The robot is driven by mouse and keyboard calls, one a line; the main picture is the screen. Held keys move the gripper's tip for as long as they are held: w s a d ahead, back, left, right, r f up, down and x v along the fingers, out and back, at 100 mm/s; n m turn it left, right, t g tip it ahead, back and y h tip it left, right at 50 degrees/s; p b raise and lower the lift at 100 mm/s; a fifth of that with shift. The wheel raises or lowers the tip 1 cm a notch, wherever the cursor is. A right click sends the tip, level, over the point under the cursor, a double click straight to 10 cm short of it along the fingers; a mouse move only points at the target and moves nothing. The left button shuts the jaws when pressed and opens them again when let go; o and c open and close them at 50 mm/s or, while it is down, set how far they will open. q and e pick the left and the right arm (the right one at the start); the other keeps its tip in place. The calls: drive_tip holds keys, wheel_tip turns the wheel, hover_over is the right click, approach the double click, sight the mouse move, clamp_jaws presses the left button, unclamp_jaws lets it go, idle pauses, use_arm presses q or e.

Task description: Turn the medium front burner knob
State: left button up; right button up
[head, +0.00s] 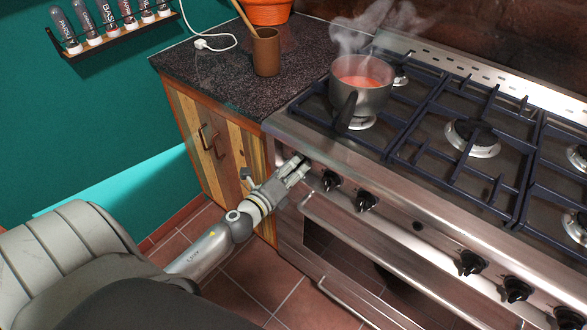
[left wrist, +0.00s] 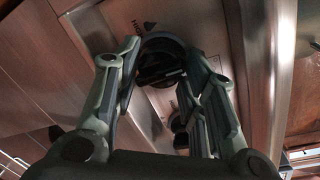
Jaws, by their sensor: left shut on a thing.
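My left gripper (head: 297,168) is at the left end of the stove's front panel. In the head view the gripper mostly hides this knob. Two more black knobs, one just to the right (head: 330,180) and another (head: 366,201), stand free on the panel. I cannot read which burner the gripped knob belongs to. My right gripper is not in view.
A steaming pot (head: 361,85) of red liquid stands on the left front burner, its dark handle pointing toward the front. More knobs (head: 471,263) sit further right. The oven handle (head: 340,238) runs below the panel. A brown cup (head: 266,52) stands on the dark counter (head: 215,68).

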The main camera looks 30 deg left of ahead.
use_arm(q)
drive_tip(key=shift+r, duration=0.2)
drive_tip(key=o, duration=1)
drive_tip(key=shift+f, duration=0.1)
drive_tip(key=shift+s+f, duration=0.1)
drive_tip(key=shift+s, duration=0.25)
drive_tip(key=s+r, duration=0.1)
drive_tip(key=s, duration=0.6)
drive_tip(key=shift+s, duration=0.15)
